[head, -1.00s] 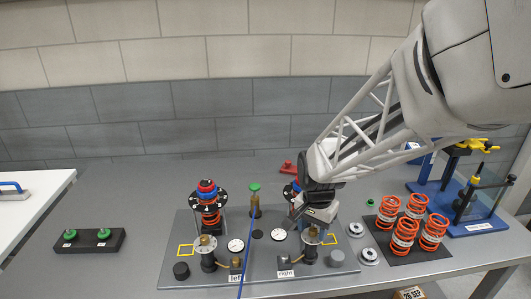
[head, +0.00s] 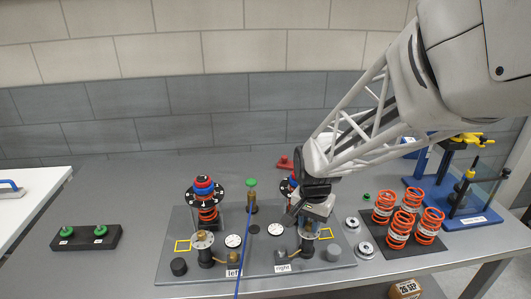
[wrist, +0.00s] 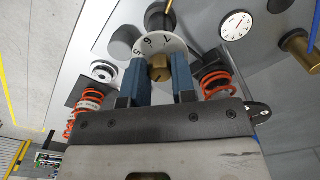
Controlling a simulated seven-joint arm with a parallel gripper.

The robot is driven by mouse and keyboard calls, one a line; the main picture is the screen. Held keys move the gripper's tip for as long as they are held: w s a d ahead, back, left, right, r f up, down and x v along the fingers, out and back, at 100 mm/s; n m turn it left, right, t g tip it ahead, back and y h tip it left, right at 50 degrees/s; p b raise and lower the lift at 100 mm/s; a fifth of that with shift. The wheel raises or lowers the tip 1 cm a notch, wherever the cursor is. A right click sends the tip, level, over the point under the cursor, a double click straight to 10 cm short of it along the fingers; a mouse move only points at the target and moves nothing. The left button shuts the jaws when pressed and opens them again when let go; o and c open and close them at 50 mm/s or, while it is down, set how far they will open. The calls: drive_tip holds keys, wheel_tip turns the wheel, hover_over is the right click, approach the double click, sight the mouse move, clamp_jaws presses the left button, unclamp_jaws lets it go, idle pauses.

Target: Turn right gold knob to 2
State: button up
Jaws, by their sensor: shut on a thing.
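The right gold knob (wrist: 161,71) sits on a white numbered dial (wrist: 152,45) in the wrist view. My gripper (wrist: 157,76) is shut on it, with one blue-grey finger on each side. Several digits show on the dial, seemingly 5, 6 and 7. The fingers hide part of the dial, and I cannot tell which number is set. In the head view, the right knob (head: 306,233) is on the grey board (head: 214,281) by the "right" label (head: 282,267). My gripper (head: 312,216) comes down on it from above.
The left gold knob (head: 202,236) stands to the left on the same board. A blue rod (head: 243,240) crosses between the two sides. Round gauges (head: 277,229) lie close by. Orange springs (head: 431,225) stand on a dark mat to the right.

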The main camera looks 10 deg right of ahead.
sight(310, 224)
drive_tip(key=n, duration=0.7)
idle(0.3)
idle(0.4)
drive_tip(key=o, duration=0.9)
drive_tip(key=shift+r, duration=3.95)
